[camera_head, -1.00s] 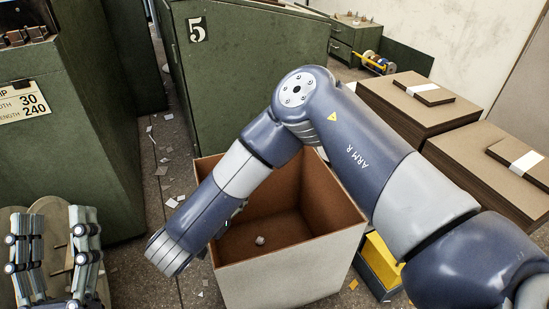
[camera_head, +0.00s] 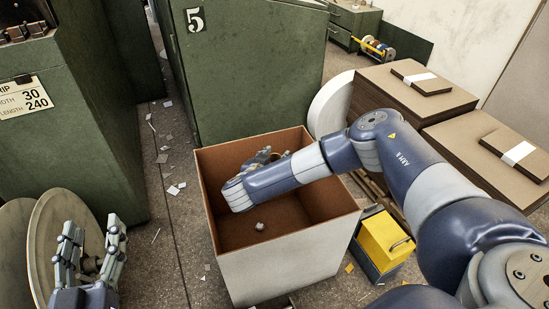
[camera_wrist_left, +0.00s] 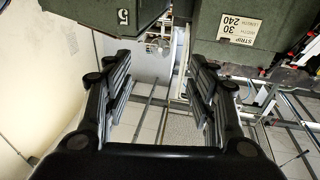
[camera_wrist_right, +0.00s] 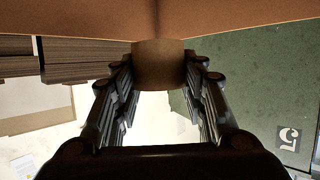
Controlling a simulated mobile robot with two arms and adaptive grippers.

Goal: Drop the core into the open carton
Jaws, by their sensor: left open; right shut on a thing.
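The open carton (camera_head: 290,270) stands on the floor in the middle of the head view, pale outside and brown inside. My right arm reaches across it from the right. My right gripper (camera_head: 268,157) is over the carton's opening near the far side, partly hidden behind my own wrist. In the right wrist view, my right gripper (camera_wrist_right: 158,75) is shut on the core (camera_wrist_right: 158,62), a short brown cardboard cylinder, with the carton's brown walls (camera_wrist_right: 80,18) beyond it. My left gripper (camera_head: 93,235) is open and empty at the lower left; its spread fingers show in the left wrist view.
A small white crumpled scrap (camera_head: 260,226) lies inside the carton. A yellow box (camera_head: 385,238) stands to its right, with board stacks (camera_head: 420,95) behind. A green cabinet marked 5 (camera_head: 250,70) stands behind. Round boards (camera_head: 48,225) lean beside my left gripper. Paper scraps litter the floor.

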